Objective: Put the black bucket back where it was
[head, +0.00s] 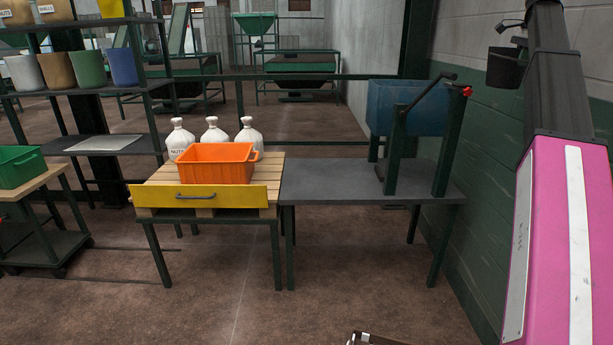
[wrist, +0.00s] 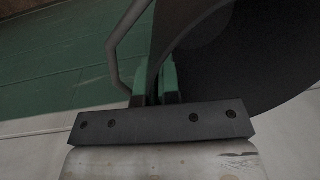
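The black bucket (head: 505,68) is at the upper right in the head view, in front of the wall and partly behind my arm. In the wrist view the black bucket (wrist: 275,60) fills the upper right as a large dark curved shape. A grey bent bar, which looks like its handle, is at its left. My gripper (wrist: 158,80) has its green fingertips close together at the bucket's edge, and it appears shut on the rim. The exact contact is dark and hard to see. The head view does not show the fingers clearly.
A grey table (head: 335,190) holds a blue hopper (head: 405,105). A pallet table holds an orange bin (head: 215,163) and white jugs (head: 213,133). Shelves (head: 85,90) stand at left. The floor in front is mostly clear.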

